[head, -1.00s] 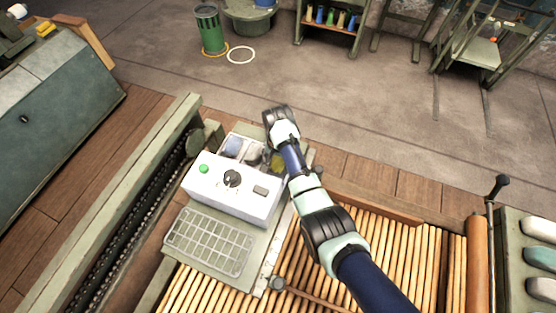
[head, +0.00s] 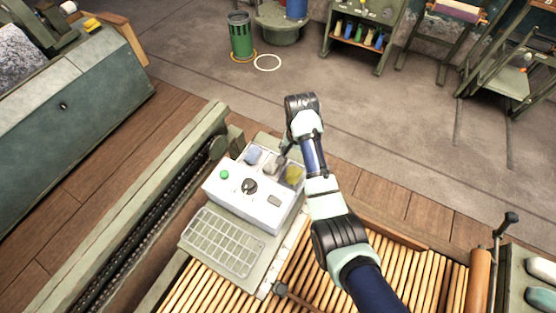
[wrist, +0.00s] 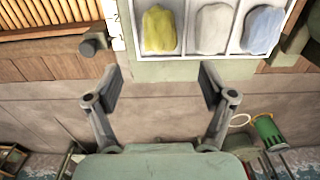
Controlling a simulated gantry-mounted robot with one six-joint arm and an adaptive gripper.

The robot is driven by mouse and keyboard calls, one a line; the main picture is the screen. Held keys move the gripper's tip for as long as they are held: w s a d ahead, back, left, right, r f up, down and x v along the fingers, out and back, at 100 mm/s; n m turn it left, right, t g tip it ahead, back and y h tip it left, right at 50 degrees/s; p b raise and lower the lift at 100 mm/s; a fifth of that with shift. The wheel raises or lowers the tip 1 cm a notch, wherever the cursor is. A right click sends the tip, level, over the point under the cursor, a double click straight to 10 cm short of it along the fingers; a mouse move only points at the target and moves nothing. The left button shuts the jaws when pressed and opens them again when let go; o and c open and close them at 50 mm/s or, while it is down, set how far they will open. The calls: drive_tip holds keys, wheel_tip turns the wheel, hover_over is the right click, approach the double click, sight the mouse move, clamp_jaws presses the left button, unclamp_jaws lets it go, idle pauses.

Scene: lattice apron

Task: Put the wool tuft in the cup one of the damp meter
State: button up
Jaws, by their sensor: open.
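The damp meter (head: 238,205) is a white box with a green button, a dark dial and a small grey panel. Behind its front panel, compartments hold a blue tuft (head: 254,156), a pale grey tuft (head: 273,162) and a yellow tuft (head: 294,174). The wrist view shows the yellow tuft (wrist: 160,30), the pale tuft (wrist: 213,28) and the blue tuft (wrist: 262,30) side by side in white-walled compartments. I cannot tell which compartment is cup one. My gripper (wrist: 160,86) is open and empty, with its fingers just outside the meter's back edge in the wrist view.
A grey grid rack (head: 222,243) lies in front of the meter. Wooden slats (head: 400,278) run to the right, and a chain channel (head: 150,215) lies to the left. A green bin (head: 241,38) stands on open floor behind.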

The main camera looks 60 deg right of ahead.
drive_tip(key=w+a+r+n+t, duration=0.1)
drive_tip(key=w+a+n, duration=0.1)
drive_tip(key=w+a, duration=0.1)
drive_tip(key=w+a+r+n+t+h, duration=0.1)
drive_tip(key=w+a+n, duration=0.1)
drive_tip(key=w+a, duration=0.2)
drive_tip(key=w+a+r+n+t+h, duration=0.1)
drive_tip(key=w+a+n, duration=0.1)
drive_tip(key=a, duration=0.4)
drive_tip(key=shift+w+a+r+t, duration=0.1)
drive_tip(key=shift+w+r+t, duration=0.1)
drive_tip(key=shift+w, duration=0.2)
drive_tip(key=shift+w+r+t, duration=0.1)
drive_tip(key=shift+w+t, duration=0.1)
drive_tip(key=shift+w, duration=0.2)
drive_tip(key=w+a+r+n+t, duration=0.1)
drive_tip(key=a+r+n+t, duration=0.25)
drive_tip(key=a, duration=0.55)
drive_tip(key=w+a+r+n+t, duration=0.1)
drive_tip(key=a+r+n+t, duration=0.2)
drive_tip(key=a, duration=0.5)
drive_tip(key=s+a+r+n+t+y, duration=0.2)
drive_tip(key=s+a+r+n, duration=0.3)
drive_tip(key=a+r, duration=0.4)
drive_tip(key=a, duration=0.2)
drive_tip(key=shift+s+a+r, duration=0.15)
drive_tip(key=shift+a+r, duration=0.2)
drive_tip(key=shift+r, duration=0.05)
drive_tip(key=shift+n+t, duration=0.25)
